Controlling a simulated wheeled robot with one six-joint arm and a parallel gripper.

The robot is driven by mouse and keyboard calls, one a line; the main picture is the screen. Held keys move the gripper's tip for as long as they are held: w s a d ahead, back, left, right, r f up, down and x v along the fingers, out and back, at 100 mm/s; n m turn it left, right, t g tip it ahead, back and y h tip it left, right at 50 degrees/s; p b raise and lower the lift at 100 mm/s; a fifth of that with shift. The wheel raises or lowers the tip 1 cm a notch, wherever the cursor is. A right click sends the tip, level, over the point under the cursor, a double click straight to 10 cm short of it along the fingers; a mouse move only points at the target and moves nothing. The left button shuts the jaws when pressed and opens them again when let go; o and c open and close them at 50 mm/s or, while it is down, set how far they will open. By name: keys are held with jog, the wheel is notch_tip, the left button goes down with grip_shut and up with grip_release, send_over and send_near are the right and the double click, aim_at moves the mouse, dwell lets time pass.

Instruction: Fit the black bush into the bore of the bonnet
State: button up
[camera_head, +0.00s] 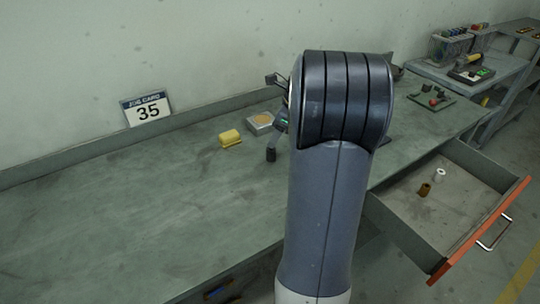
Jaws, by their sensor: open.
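My gripper (272,153) shows only in part left of my arm, low over the bench. It is open, and a dark tip points down; most of it is hidden behind my arm. I cannot make out the black bush. A brown bush (424,189) and a white bush (440,174) stand in the open drawer (463,223). I cannot single out the bonnet for certain; dark and red parts (436,98) lie on a green mat at the right end of the bench, too small to tell apart.
The bench (130,215) is clear at left. A yellow block (230,138) and a square grey piece with a tan round top (261,122) lie near my gripper. The orange-fronted drawer juts out at right. Shelves (470,72) stand beyond.

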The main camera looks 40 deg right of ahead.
aim_at(271, 154)
jog(key=shift+x, duration=2.7)
jog(key=shift+s+d+f, duration=0.1)
jog(key=shift+s+d, duration=0.05)
jog(key=shift+c, duration=0.4)
grip_shut()
